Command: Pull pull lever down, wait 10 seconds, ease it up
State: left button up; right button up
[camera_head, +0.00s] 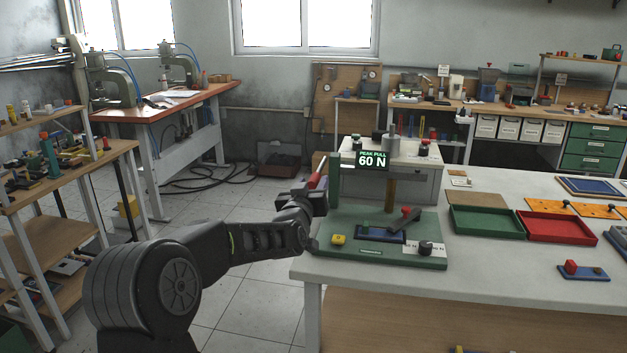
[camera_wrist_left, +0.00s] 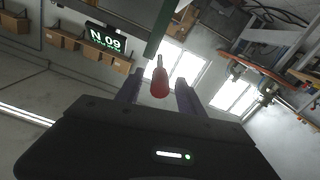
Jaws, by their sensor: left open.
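The pull lever has a red handle (camera_head: 318,171) on the upright green post (camera_head: 335,182) of the test stand. The stand's green base plate (camera_head: 340,222) sits on the white table. My left gripper (camera_head: 314,188) is beside the post at the handle. In the left wrist view the red handle (camera_wrist_left: 160,84) shows between the two open fingers (camera_wrist_left: 159,92), with gaps on both sides. I cannot tell how deep it lies between them. My right gripper is not in view.
The base plate carries a yellow block (camera_head: 339,240), a black knob (camera_head: 425,248) and a dark lever with a red part (camera_head: 405,221). A green tray (camera_head: 485,222) and a red tray (camera_head: 556,228) lie to the right.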

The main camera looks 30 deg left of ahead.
pick_arm(q)
jog(key=shift+w+a, duration=0.25)
jog(key=shift+w, duration=0.45)
grip_shut()
dwell(1.0)
